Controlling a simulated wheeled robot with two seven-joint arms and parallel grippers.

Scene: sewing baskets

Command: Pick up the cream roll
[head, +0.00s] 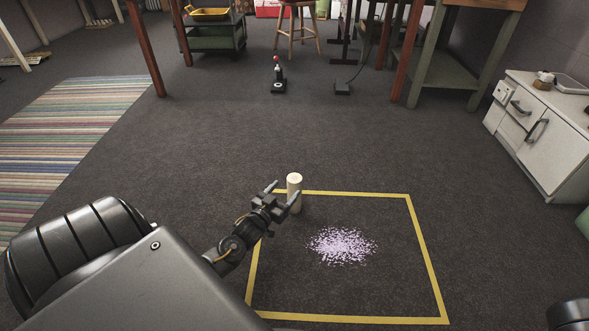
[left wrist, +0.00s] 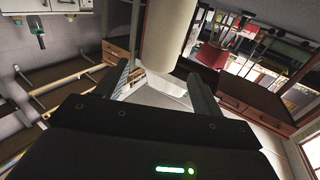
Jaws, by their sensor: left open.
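The cream roll (head: 294,190) stands upright on the dark floor at the far left corner of a yellow taped square (head: 425,250). My left gripper (head: 281,193) is right at the roll, its fingers reaching to either side of it in the head view. In the left wrist view the roll (left wrist: 168,45) shows large between and beyond the two open fingertips (left wrist: 160,84). Whether the fingers touch it I cannot tell. The roll's base is partly hidden by a finger. My right gripper is not in view; only a dark part of my body shows at the lower right.
A patch of lilac bits (head: 342,245) lies inside the square, right of the roll. A striped rug (head: 70,130) is at left. A white cabinet (head: 540,140) stands at right. A small black object with a red top (head: 278,80) and a stool (head: 297,25) are farther back. Floor between is clear.

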